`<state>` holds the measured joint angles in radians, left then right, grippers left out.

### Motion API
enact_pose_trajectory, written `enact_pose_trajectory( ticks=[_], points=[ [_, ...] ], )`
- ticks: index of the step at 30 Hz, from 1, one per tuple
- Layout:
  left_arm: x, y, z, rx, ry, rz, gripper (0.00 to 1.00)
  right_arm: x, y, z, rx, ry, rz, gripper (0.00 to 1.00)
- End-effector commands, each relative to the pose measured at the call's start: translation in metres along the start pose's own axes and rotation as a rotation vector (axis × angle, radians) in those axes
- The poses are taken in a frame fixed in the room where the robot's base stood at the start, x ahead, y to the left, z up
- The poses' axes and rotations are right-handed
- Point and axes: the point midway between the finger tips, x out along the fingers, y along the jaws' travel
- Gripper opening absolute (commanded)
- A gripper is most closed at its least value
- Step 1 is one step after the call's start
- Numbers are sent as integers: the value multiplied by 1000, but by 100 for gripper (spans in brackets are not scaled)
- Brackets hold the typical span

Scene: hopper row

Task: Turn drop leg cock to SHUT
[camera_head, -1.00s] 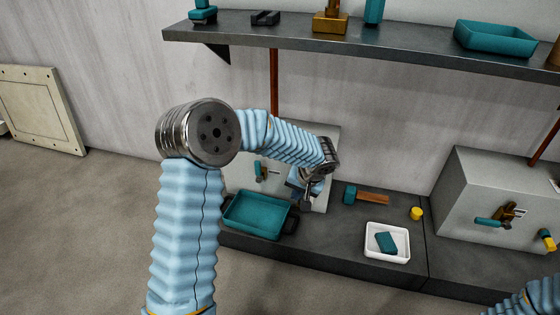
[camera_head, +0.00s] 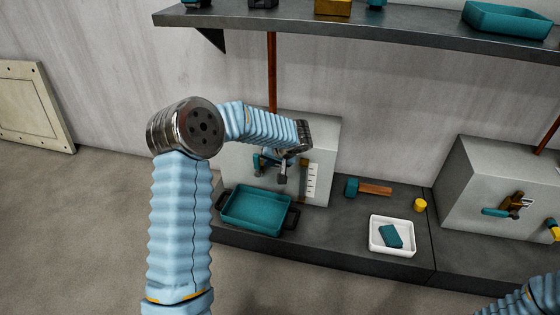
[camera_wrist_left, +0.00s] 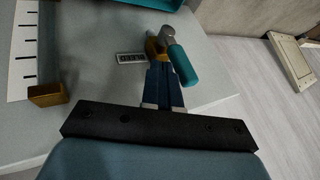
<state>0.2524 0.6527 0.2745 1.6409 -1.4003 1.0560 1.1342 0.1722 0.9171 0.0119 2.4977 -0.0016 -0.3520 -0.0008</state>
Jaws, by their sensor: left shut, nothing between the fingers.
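A cock with a brass body and a teal handle (camera_head: 259,164) is on the front of the left pale box (camera_head: 322,150). In the left wrist view its teal handle (camera_wrist_left: 181,67) slants beside a small label plate (camera_wrist_left: 130,58), whose lettering I cannot read clearly. My left gripper (camera_head: 271,163) is shut and empty at this cock, partly covering it. In the left wrist view the shut fingertips (camera_wrist_left: 160,66) are close beside the handle and brass body; I cannot tell whether they touch. My right gripper is out of view.
A teal tray (camera_head: 231,216) stands below the cock. A hammer (camera_head: 374,189), yellow cap (camera_head: 420,205) and white dish (camera_head: 380,245) lie to the right. Another box (camera_head: 465,180) carries a teal-handled cock (camera_head: 495,212). A shelf (camera_head: 400,30) runs above. A brass block (camera_wrist_left: 48,94) sits by a scale.

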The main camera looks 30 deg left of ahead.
Motion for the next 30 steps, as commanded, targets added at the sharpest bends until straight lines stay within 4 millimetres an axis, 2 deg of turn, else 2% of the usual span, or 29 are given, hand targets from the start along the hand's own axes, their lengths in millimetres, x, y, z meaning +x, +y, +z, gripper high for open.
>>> enact_pose_trajectory(
  ticks=[6,30],
  points=[
    [6,-10,0,2,0,0,0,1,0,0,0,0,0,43],
    [6,-17,-1,-27,-15,68,0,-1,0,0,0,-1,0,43]
  ],
)
